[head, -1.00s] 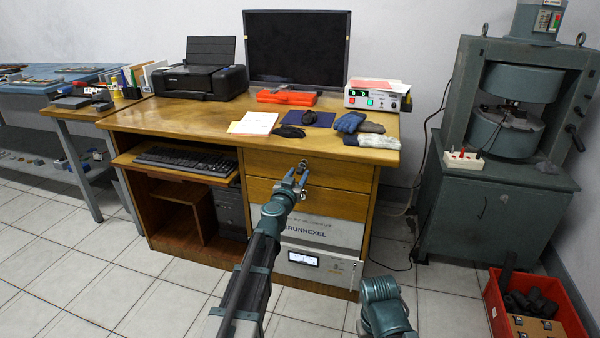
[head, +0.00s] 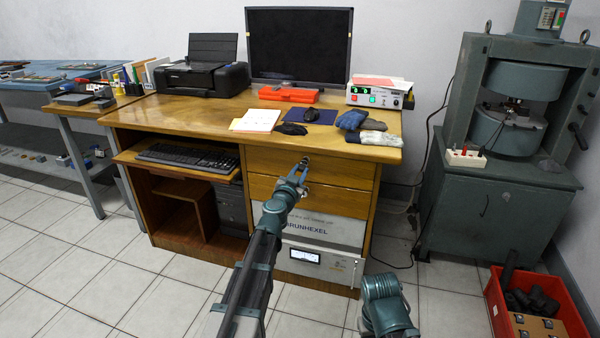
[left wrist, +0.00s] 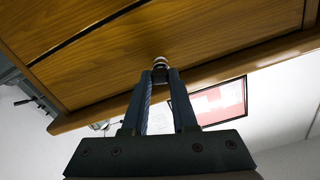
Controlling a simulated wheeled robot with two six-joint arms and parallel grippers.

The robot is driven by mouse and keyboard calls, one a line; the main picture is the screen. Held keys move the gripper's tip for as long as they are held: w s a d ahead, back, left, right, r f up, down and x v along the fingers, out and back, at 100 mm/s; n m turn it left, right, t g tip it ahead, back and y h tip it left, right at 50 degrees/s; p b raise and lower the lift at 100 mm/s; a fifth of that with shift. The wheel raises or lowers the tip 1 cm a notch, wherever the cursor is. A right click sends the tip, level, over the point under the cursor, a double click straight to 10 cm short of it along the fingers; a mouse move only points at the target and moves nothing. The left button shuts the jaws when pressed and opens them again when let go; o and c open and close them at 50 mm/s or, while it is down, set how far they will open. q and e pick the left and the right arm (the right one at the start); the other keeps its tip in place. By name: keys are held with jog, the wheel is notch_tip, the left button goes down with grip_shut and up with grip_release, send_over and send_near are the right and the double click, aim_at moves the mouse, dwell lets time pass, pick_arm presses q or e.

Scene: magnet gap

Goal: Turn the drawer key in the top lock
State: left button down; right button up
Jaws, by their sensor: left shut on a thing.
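The top drawer (head: 340,172) of the wooden desk has a small round metal lock (left wrist: 160,60) in its front. My left gripper (head: 300,172) is at this drawer front. In the left wrist view its two fingers (left wrist: 160,76) come together right at the lock, shut on the drawer key there. The key is mostly hidden between the fingertips, so its turn angle cannot be told. The drawer looks closed. Of my right arm only a link shows at the bottom of the head view; its gripper is out of view.
The desk top (head: 200,120) overhangs the drawers just above the left gripper. Gloves (head: 365,122) lie near its front right edge. A keyboard tray (head: 180,165) sticks out left of the drawers. A red crate (head: 535,305) and a grey press (head: 500,170) stand to the right.

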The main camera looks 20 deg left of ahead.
pick_arm(q)
jog(key=shift+m, duration=1.8)
